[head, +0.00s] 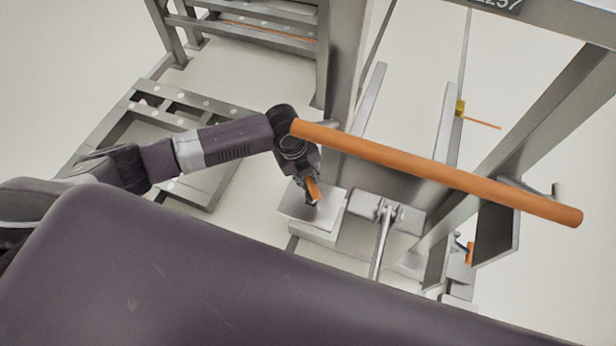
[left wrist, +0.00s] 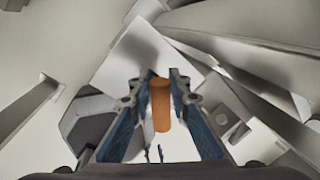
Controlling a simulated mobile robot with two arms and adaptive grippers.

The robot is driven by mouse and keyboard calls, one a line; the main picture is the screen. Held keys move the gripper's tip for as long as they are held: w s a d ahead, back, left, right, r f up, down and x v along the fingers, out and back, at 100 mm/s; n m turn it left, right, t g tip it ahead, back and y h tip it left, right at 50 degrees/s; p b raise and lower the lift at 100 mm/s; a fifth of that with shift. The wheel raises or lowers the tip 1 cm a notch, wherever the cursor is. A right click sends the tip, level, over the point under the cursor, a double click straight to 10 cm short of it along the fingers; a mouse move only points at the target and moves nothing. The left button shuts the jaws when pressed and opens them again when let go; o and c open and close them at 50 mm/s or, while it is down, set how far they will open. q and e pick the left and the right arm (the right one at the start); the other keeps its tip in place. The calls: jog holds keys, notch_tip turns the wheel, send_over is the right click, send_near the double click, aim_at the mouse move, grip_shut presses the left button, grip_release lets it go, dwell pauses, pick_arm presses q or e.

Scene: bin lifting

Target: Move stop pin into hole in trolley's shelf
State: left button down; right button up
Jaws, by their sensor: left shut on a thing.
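The stop pin, a short orange cylinder (head: 313,188), is between the fingers of my left gripper (head: 312,196). In the left wrist view the pin (left wrist: 160,104) stands lengthwise between the blue-grey fingers, which are shut on it. In the head view the gripper points down over a flat grey metal plate (head: 291,208) of the trolley frame. I cannot tell whether the pin touches this plate. No hole for the pin can be made out in either view. My right gripper is not in view.
A long orange bar (head: 440,173) runs across the frame, close to my left wrist. A grey upright post (head: 345,65) stands behind the arm. A bracket with a metal rod (head: 381,240) is right of the plate. A low perforated frame (head: 120,130) lies at left.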

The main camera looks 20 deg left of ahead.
pick_arm(q)
jog(key=shift+f+b, duration=0.75)
jog(key=shift+f, duration=0.6)
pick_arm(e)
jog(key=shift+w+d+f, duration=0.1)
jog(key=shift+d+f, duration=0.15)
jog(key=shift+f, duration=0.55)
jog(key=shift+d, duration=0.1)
pick_arm(q)
jog(key=c, duration=1.7)
grip_release()
jog(key=shift+s+a+r, duration=0.2)
jog(key=shift+r, duration=1.1)
jog(key=shift+s+a+r, duration=0.15)
jog(key=shift+a+r, duration=0.05)
jog(key=shift+r, duration=1.15)
jog(key=shift+s+a+r, duration=0.2)
jog(key=shift+r, duration=1.1)
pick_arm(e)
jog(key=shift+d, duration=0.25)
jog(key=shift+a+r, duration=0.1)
